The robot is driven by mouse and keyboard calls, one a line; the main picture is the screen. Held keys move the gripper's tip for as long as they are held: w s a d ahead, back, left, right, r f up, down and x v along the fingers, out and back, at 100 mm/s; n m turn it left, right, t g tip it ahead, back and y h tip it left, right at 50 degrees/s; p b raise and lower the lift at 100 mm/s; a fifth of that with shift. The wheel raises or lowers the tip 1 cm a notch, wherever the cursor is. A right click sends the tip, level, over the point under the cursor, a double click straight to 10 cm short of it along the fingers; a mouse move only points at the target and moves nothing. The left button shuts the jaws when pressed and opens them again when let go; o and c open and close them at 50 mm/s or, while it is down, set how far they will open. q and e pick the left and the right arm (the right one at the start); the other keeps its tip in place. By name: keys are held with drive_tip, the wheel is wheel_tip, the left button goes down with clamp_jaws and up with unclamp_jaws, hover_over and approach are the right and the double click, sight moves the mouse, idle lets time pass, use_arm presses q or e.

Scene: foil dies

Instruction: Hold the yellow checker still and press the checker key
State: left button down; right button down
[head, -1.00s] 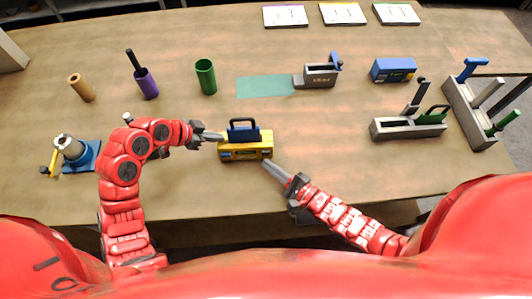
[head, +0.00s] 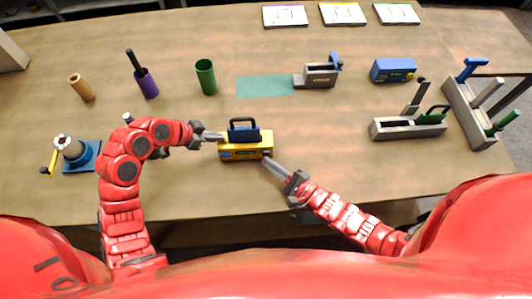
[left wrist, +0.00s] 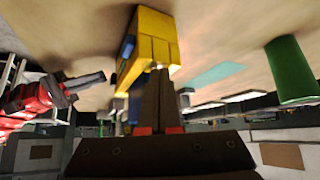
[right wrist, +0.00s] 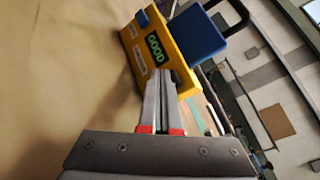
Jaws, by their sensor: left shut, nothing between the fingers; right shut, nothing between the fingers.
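The yellow checker (head: 240,153) stands on the table in front of me, with a blue block (right wrist: 193,33) and dark handle on top. In the right wrist view its small screen (right wrist: 157,50) reads "GOOD" in green. A blue key (right wrist: 143,18) shows on its face there. My left gripper (head: 218,138) is shut and empty, its tips at the checker's left end, apparently touching. My right gripper (head: 266,158) is shut and empty, its tips at the lower right of the checker's front. The fingers hide what lies under the tips.
A teal mat (head: 266,86) and a grey holder (head: 320,75) lie behind the checker. A green cup (head: 206,77) and purple cup (head: 147,84) stand back left. A blue box (head: 392,70) and grey tray (head: 408,130) are right. The table's front edge is near.

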use_arm(q)
drive_tip(key=shift+s+f, duration=0.1)
drive_tip(key=shift+f, duration=0.05)
use_arm(e)
drive_tip(key=shift+w, duration=0.45)
idle(0.5)
idle(0.3)
drive_tip(key=shift+s+f, duration=0.1)
drive_tip(key=shift+s, duration=0.8)
drive_tip(key=shift+s, duration=2.5)
